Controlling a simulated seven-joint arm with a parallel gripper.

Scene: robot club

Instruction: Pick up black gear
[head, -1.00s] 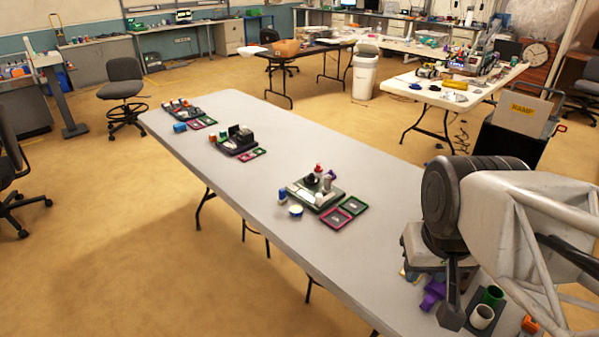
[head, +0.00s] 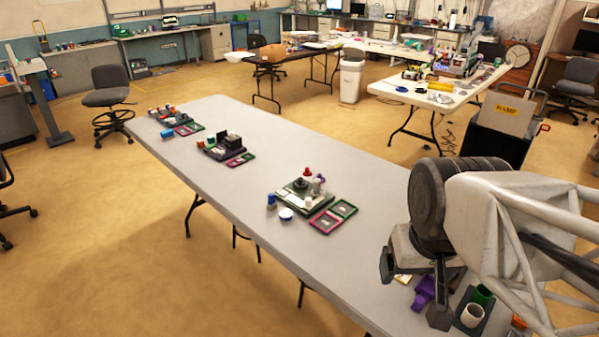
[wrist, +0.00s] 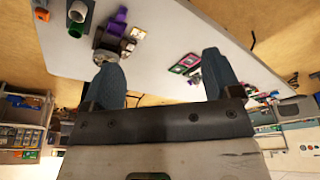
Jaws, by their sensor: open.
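My gripper (head: 413,290) is open and empty above the near right end of the table, with its fingers spread and pointing down. In the wrist view the two blue-grey fingertips (wrist: 160,65) stand wide apart with nothing between them. A small dark round piece (head: 300,184), possibly the black gear, sits on the nearest fully visible board (head: 322,197), well left of my gripper. The wrist view shows a dark grey round part (wrist: 108,38) by the left finger. I cannot tell whether it is a gear. My arm hides part of the near end.
A purple part (head: 424,290) and a white tube (head: 471,315) lie below my gripper, beside a green tube (head: 482,295). Magenta and green trays (head: 325,222) lie beside the board. Other part groups stand farther along the grey table (head: 370,175), with bare room between them.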

